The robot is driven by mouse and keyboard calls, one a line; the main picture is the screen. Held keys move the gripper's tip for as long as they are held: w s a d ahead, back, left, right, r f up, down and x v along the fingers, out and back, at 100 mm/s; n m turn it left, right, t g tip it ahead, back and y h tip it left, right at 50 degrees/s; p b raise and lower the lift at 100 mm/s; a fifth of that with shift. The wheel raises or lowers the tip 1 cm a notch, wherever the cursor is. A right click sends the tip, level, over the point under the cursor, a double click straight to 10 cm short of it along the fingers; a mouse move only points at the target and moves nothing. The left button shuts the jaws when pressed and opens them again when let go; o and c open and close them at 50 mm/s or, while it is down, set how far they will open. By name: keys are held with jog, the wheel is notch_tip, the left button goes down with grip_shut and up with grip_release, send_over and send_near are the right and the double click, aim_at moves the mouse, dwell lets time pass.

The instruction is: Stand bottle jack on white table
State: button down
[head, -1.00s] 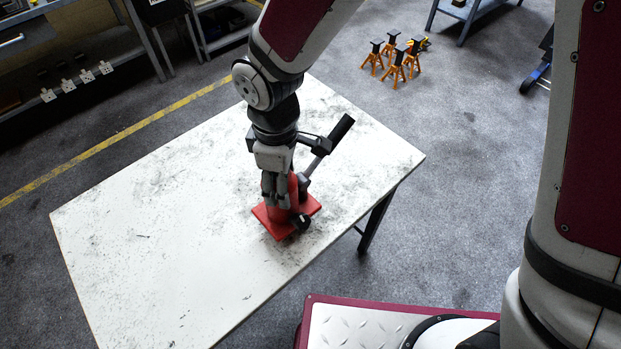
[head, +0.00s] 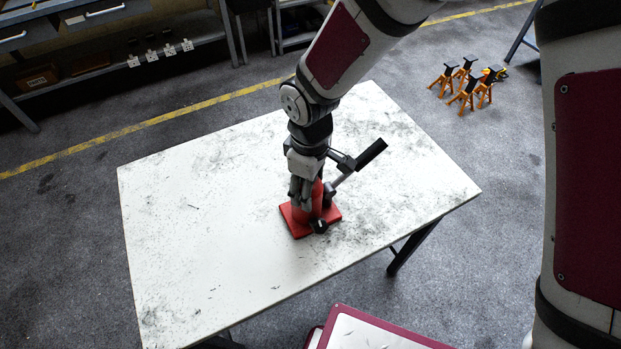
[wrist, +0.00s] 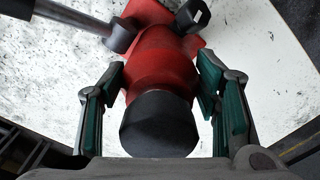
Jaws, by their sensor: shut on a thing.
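The red bottle jack (head: 297,222) is upright on the white table (head: 200,240), near the front edge and right of the table's middle. Its square base looks flat on the tabletop; I cannot tell for sure whether it bears fully. Its dark-gripped handle (head: 371,152) slants up to the right. My gripper (head: 306,192) points down and is shut on the jack's body. In the wrist view, the green-padded fingers of my gripper (wrist: 160,75) lie on both sides of the red body, with the jack's black top (wrist: 158,125) nearest the camera. The fingers hide part of the body.
The rest of the tabletop is clear, with dark scuffs. Several orange jack stands (head: 466,84) stand on the floor at the back right. A workbench (head: 100,60) lines the back left. A yellow floor line (head: 150,132) runs behind the table.

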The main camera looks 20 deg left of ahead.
jog(key=c, duration=0.6)
grip_release()
jog(key=shift+o, duration=0.2)
notch_tip(320, 180, up, 12)
jog(key=shift+r, duration=0.1)
jog(key=shift+d, duration=0.1)
